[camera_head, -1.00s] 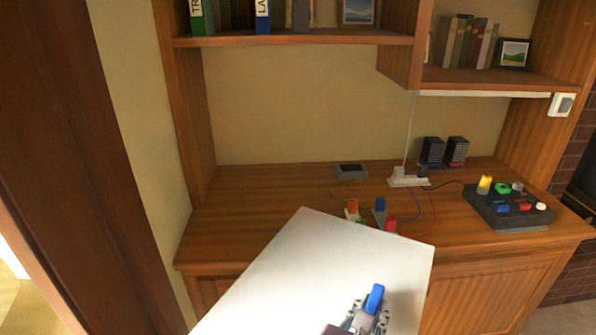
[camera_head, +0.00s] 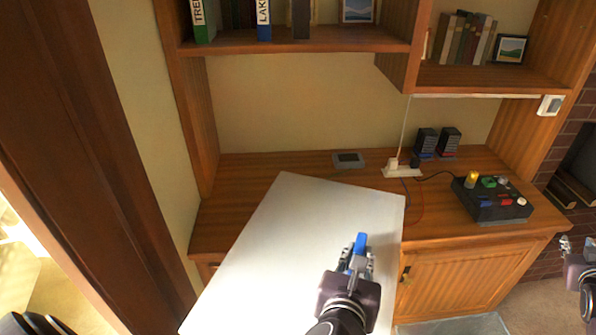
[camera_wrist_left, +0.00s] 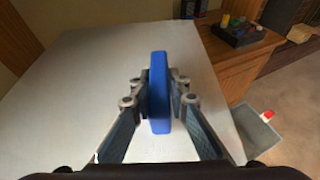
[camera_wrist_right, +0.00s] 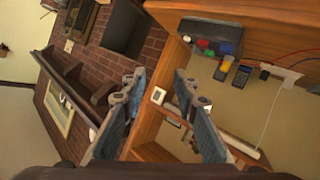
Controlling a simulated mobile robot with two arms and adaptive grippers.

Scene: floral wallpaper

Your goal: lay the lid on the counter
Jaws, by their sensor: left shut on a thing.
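The lid is a large flat white panel (camera_head: 290,235) with a blue handle (camera_head: 361,244); it also fills much of the left wrist view (camera_wrist_left: 75,100). My left gripper (camera_head: 355,262) is shut on the blue handle (camera_wrist_left: 160,90), with a finger on each side. The lid is held in front of and over the left part of the wooden counter (camera_head: 430,220), hiding much of it. I cannot tell whether it touches the counter. My right gripper (camera_wrist_right: 155,95) is open and empty, off to the right of the counter; part of it shows at the head view's right edge.
A dark control box (camera_head: 490,197) with coloured knobs stands at the counter's right. A power strip (camera_head: 400,169), two black blocks (camera_head: 437,142) and a small grey device (camera_head: 348,159) sit at the back. A grey bin (camera_wrist_left: 257,130) stands on the floor. Shelves (camera_head: 300,46) hang above.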

